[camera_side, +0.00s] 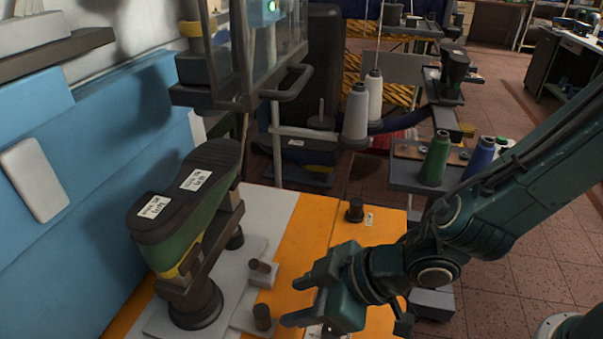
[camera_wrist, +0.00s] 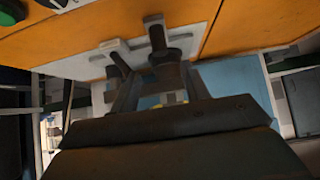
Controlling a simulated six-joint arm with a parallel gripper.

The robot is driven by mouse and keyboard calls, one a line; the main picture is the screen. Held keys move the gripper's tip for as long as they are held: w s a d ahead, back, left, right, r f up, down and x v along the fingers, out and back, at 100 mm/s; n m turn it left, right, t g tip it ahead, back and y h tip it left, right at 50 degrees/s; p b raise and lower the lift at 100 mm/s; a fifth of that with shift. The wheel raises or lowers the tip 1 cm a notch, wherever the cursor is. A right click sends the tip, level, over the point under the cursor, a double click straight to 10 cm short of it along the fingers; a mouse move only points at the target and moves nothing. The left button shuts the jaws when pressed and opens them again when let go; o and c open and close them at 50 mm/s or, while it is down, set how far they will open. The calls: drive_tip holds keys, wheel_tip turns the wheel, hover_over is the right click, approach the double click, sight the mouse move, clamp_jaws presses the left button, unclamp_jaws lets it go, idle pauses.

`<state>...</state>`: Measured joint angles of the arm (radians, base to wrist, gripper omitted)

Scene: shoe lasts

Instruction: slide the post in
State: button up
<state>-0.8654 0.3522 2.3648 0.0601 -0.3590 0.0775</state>
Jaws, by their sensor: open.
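My gripper (camera_side: 298,300) is open and empty low over the table in the side view, its fingers pointing left. Two short dark posts stand on light plates just left of the fingertips: a rear post (camera_side: 262,268) and a front post (camera_side: 262,318). In the wrist view one dark post (camera_wrist: 157,36) stands ahead of the open fingers (camera_wrist: 153,78), and a second post (camera_wrist: 119,62) is to its left. A shoe last (camera_side: 185,205), sole up with white labels, rests on a dark stand (camera_side: 198,300) at left. I cannot tell which post the task means.
Another dark knob (camera_side: 355,211) stands on the orange table (camera_side: 312,240) behind the gripper. A machine frame (camera_side: 245,95) rises behind the last, and a blue panel (camera_side: 90,150) is at left. Thread cones (camera_side: 436,160) stand on a far table. The orange surface between is mostly clear.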

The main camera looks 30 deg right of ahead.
sight(265, 310)
drive_tip(key=shift+x, duration=5.85)
drive_tip(key=shift+d, duration=0.1)
clamp_jaws()
